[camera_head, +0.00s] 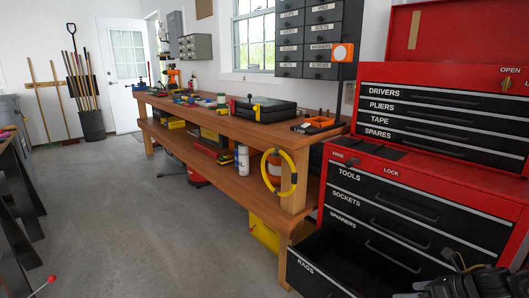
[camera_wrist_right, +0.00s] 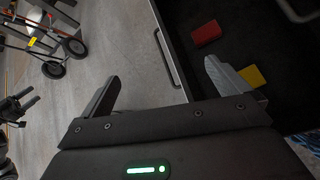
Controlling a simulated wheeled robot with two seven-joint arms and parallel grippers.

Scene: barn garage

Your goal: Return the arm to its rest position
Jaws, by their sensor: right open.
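My right gripper (camera_head: 462,284) shows at the bottom right of the head view, in front of the red tool chest and partly cut off by the frame. The open bottom drawer labelled RAGS (camera_head: 318,270) lies close by. In the wrist view the right finger overlaps the drawer's dark inside, and the left finger is over the floor. My left gripper cannot be made out in the head view.
The drawer holds a red block (camera_wrist_right: 206,33) and a yellow block (camera_wrist_right: 252,77). The drawer's pull bar (camera_wrist_right: 167,57) faces the floor side. A wooden workbench (camera_head: 224,126) stands left of the red tool chest (camera_head: 375,160). The concrete floor (camera_head: 165,215) is clear in the middle.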

